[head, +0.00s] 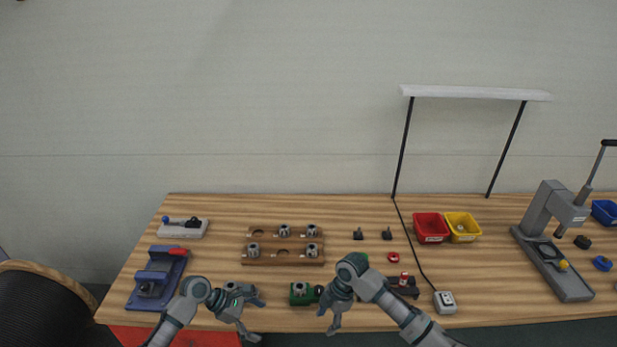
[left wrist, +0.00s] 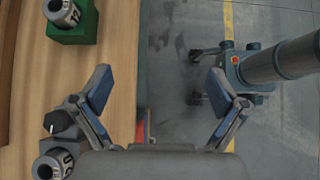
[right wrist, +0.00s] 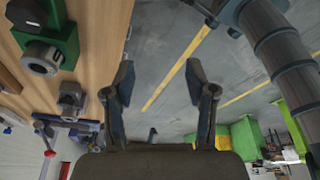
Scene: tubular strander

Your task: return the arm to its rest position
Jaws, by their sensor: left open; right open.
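My left gripper (head: 257,319) is open and empty at the table's front edge, left of a green fixture (head: 301,298). In the left wrist view its two fingers (left wrist: 158,82) stand wide apart, with only floor and table edge between them. My right gripper (head: 328,320) is open and empty at the front edge, just right of the green fixture, fingers pointing down and forward. In the right wrist view its fingers (right wrist: 158,70) are apart with floor between them. Both arms are bent and reach in from the bottom of the head view.
The wooden table (head: 210,270) holds a wooden rack (head: 284,262) with metal collars, a blue vise-like fixture (head: 158,278), red (head: 431,227) and yellow bins (head: 462,227), and a grey press (head: 552,240). A lamp frame (head: 475,92) stands behind. Bare tabletop lies right of the small switch box (head: 445,302).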

